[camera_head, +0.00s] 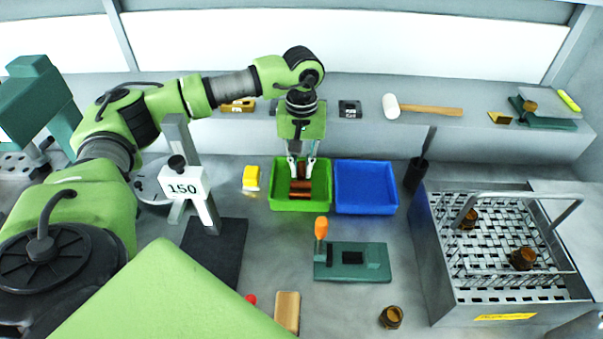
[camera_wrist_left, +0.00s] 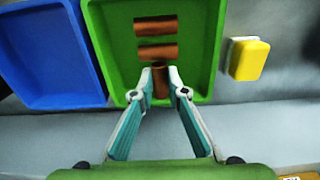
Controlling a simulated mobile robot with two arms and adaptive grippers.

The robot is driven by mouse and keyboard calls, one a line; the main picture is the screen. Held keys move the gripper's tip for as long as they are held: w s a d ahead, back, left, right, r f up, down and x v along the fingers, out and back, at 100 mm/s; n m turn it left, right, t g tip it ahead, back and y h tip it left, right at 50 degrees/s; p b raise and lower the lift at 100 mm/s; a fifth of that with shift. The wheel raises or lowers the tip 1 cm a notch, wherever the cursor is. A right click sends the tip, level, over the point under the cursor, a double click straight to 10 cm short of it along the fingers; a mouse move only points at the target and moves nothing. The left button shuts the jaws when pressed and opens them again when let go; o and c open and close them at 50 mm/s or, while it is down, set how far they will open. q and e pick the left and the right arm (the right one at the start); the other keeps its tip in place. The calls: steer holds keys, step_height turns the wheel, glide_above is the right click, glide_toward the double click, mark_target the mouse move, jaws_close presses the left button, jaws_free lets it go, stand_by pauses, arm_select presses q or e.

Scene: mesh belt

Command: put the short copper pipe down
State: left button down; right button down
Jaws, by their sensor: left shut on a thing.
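My left gripper (camera_head: 302,164) reaches down over the green tray (camera_head: 321,204) from the back. In the left wrist view, its fingertips (camera_wrist_left: 160,80) are shut on a short copper pipe (camera_wrist_left: 160,88), which points lengthwise between the fingers. Two other copper pipes (camera_wrist_left: 156,24) (camera_wrist_left: 157,52) lie crosswise in the green tray (camera_wrist_left: 207,50), side by side and apart, beyond the fingertips. I cannot tell whether the held pipe touches the tray floor. My right gripper is not in view.
A blue tray (camera_head: 366,207) stands right beside the green one. A yellow block (camera_head: 251,178) is to the left. A green fixture with an orange handle (camera_head: 352,261) stands in front. A metal basket washer (camera_head: 500,310) fills the right. A mallet (camera_head: 430,109) lies on the back ledge.

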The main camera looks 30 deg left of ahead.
arm_select(q)
steer(key=shift+w+f, duration=0.1)
steer(key=shift+f, duration=0.55)
steer(key=c, duration=2.1)
jaws_free()
steer(key=shift+o, duration=0.6)
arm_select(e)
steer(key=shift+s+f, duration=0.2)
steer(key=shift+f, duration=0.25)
